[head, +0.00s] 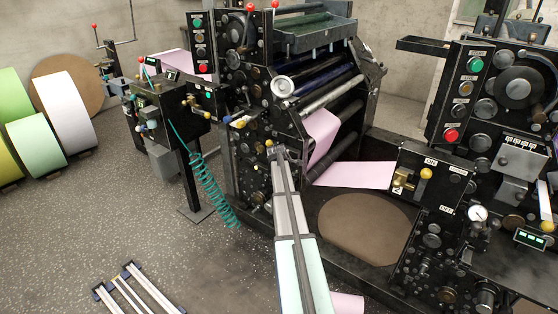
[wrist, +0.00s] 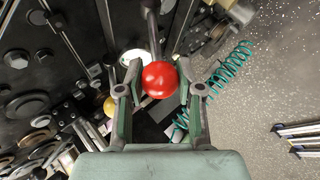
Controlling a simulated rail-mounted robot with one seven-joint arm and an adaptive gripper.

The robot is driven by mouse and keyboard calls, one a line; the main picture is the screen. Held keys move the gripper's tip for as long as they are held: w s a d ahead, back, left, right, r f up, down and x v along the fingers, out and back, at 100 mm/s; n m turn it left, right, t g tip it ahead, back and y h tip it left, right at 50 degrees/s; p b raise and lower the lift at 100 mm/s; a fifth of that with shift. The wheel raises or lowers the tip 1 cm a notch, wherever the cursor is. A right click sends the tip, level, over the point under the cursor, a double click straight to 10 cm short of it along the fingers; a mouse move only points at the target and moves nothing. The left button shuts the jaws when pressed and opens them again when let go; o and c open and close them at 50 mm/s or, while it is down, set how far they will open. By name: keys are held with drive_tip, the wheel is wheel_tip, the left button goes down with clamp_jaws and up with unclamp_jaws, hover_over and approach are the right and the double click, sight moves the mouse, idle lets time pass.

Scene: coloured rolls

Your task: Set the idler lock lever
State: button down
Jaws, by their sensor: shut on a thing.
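A round red knob (wrist: 160,79) sits at the end of a dark lever rod (wrist: 154,38) in the wrist view. My gripper (wrist: 160,72) has one finger on each side of the knob and is shut on it. In the head view my gripper (head: 286,153) is at the lower side of the dark central press (head: 255,110), and the held knob is hidden there. I cannot read a label for this lever.
A yellow knob (wrist: 108,106) is close left of my fingers. A teal coiled hose (head: 208,190) hangs left of my arm. Pink web (head: 355,174) and a brown disc (head: 365,228) lie right. Rails (head: 135,290) lie on the open floor at left.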

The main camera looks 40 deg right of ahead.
drive_tip(key=shift+s+a+f, duration=0.15)
drive_tip(key=shift+a+f, duration=0.05)
drive_tip(key=shift+f, duration=0.1)
drive_tip(key=c, duration=0.7)
unclamp_jaws()
drive_tip(key=shift+c, duration=0.2)
drive_tip(key=shift+r, duration=0.1)
drive_tip(key=v, duration=1.2)
drive_tip(key=shift+d, duration=0.1)
